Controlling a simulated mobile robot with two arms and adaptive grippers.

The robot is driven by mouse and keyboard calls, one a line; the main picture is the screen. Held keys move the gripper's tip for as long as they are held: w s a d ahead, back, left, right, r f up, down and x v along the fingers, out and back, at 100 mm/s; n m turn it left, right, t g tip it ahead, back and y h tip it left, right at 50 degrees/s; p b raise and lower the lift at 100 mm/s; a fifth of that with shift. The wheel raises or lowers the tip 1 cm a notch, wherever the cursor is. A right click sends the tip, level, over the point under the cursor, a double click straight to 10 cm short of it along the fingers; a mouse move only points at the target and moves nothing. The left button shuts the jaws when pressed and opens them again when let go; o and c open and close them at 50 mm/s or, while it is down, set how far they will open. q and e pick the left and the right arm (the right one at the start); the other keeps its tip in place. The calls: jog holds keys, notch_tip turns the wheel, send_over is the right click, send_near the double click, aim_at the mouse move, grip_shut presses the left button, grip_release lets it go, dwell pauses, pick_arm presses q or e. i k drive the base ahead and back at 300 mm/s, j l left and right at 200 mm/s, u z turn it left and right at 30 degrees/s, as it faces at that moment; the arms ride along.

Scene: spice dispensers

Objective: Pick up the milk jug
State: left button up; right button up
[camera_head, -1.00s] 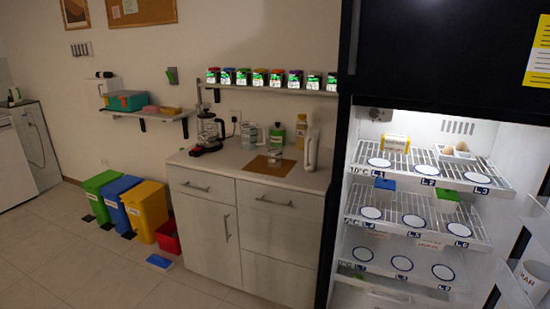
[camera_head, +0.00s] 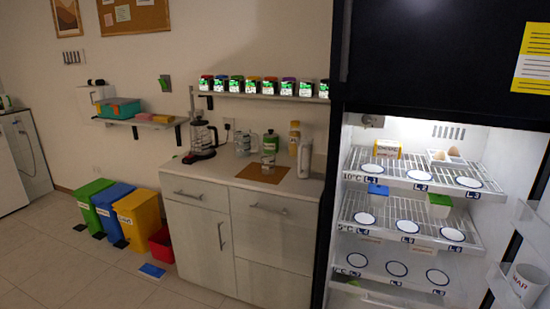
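No object is clearly readable as the milk jug. A tall white jug-like container (camera_head: 304,160) stands upright at the right end of the counter, close to the fridge. A white vessel (camera_head: 523,283) with dark lettering and a handle sits in the open fridge door at lower right, partly cut off by the frame. I cannot tell which of them, if either, is the milk jug. Neither of my grippers is in view.
The counter (camera_head: 222,172) also holds a coffee maker (camera_head: 202,138), a glass pitcher, bottles and a brown mat (camera_head: 262,174). Spice jars line a shelf (camera_head: 262,97) above. The fridge (camera_head: 340,170) stands open at right.

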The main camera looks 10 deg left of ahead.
aim_at(304, 143)
jog(key=i+j+z, duration=0.1)
jog(key=i+j, duration=0.25)
jog(key=i+j+z, duration=0.1)
jog(key=i+j, duration=0.2)
jog(key=j, duration=0.2)
jog(key=i+j, duration=0.35)
jog(key=j, duration=0.15)
jog(key=i+j+z, duration=0.15)
jog(key=i+j, duration=0.15)
jog(key=j, duration=0.15)
